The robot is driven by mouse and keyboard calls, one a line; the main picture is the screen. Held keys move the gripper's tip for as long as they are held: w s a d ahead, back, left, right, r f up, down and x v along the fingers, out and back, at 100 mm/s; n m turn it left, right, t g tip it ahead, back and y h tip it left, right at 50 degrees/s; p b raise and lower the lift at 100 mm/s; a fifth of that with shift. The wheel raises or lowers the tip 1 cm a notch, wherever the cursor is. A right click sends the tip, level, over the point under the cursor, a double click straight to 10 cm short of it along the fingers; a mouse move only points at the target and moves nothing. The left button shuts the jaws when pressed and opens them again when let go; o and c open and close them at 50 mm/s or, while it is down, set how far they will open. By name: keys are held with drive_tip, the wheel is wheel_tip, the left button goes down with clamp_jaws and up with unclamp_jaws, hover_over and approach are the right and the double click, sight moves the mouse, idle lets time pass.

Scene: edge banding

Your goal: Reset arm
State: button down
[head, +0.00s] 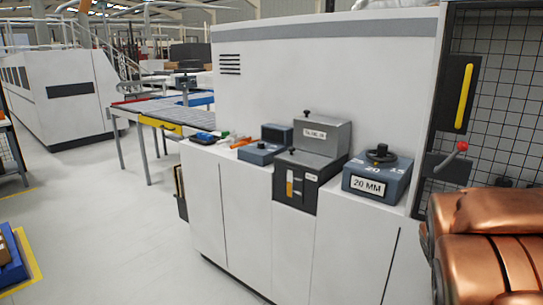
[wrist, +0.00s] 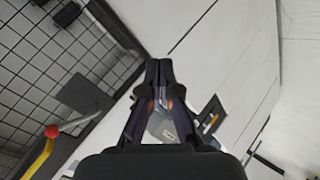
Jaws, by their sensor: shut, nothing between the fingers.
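My gripper (wrist: 158,68) shows in the wrist view, its two dark fingers shut with nothing between them. It hangs in front of the white machine and touches nothing that I can see. In the head view my copper-coloured arm links fill the lower right corner, and the gripper itself is out of that view.
The white machine (head: 300,80) carries a blue-grey box (head: 376,178) marked 20 MM and a grey hopper unit (head: 320,145) on its ledge. A red-knobbed lever (head: 462,146) and black mesh (head: 500,110) are near my arm.

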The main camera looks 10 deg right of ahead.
drive_tip(key=s+a+f+m+g+y, duration=0.1)
drive_tip(key=s+a+f+g+y, duration=0.1)
drive_tip(key=s+a, duration=0.7)
drive_tip(key=s+a+f+m+g+y+p, duration=0.1)
drive_tip(key=s+a+g, duration=0.3)
drive_tip(key=s+a, duration=0.5)
drive_tip(key=s+a+f+g+y+p, duration=0.1)
drive_tip(key=s+a+f+g+y, duration=0.1)
drive_tip(key=s+a, duration=0.7)
drive_tip(key=shift+s+a+f+m+g+y, duration=0.35)
drive_tip(key=shift+g+y, duration=0.35)
drive_tip(key=shift+y, duration=0.3)
